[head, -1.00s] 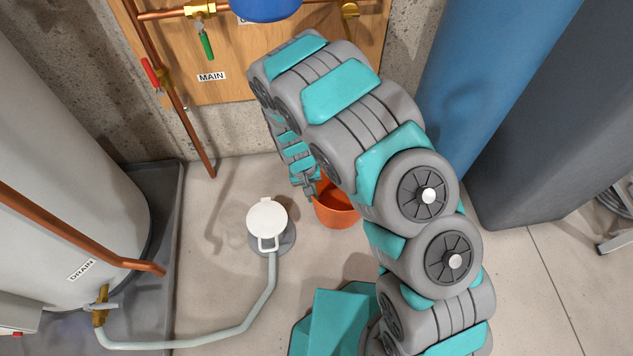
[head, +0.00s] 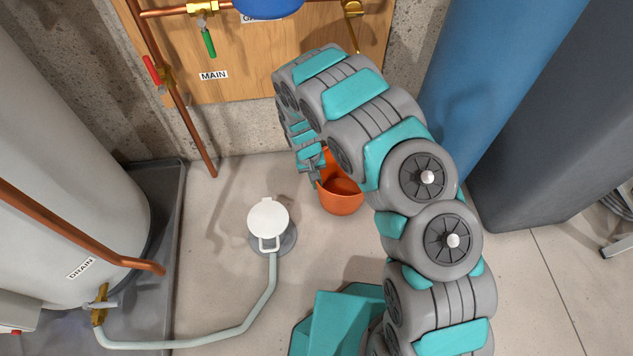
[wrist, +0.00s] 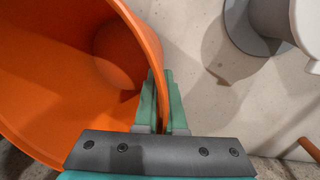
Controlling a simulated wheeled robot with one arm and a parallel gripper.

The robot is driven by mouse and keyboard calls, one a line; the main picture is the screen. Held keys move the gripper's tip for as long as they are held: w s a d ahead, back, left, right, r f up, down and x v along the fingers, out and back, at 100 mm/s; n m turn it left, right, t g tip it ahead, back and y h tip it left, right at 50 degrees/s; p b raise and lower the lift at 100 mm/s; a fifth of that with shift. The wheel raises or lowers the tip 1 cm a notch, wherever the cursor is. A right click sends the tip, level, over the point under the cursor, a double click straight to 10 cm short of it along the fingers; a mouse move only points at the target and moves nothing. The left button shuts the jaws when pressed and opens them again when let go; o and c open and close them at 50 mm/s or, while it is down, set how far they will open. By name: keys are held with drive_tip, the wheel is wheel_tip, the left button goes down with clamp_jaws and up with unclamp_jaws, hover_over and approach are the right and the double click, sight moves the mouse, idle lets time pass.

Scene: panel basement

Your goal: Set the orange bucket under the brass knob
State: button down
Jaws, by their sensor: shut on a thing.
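The orange bucket (head: 341,201) is near the wall in the head view, partly hidden by my arm. I cannot tell whether its base touches the floor. My gripper (head: 315,178) is at its left side. In the wrist view, my green fingers (wrist: 162,105) are shut on the rim of the bucket (wrist: 60,75), whose open inside fills the left. A brass knob (head: 352,8) shows at the top edge of the head view, on the wooden panel, above and behind the bucket.
A white-lidded floor drain (head: 268,219) with a grey hose stands left of the bucket; its edge shows in the wrist view. A grey tank (head: 60,170) is at left. A blue cylinder (head: 490,90) stands at right. Copper pipes run along the panel (head: 250,60).

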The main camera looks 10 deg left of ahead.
drive_tip(key=c, duration=1.5)
unclamp_jaws()
drive_tip(key=shift+f, duration=0.1)
drive_tip(key=o, duration=0.5)
drive_tip(key=shift+w+a+r, duration=0.1)
drive_tip(key=shift+a+r, duration=0.1)
drive_tip(key=shift+r, duration=1.05)
drive_tip(key=shift+w+a+r, duration=0.1)
drive_tip(key=shift+a+r, duration=0.15)
drive_tip(key=shift+r, duration=1.05)
drive_tip(key=shift+a+r, duration=0.2)
drive_tip(key=shift+r, duration=1.05)
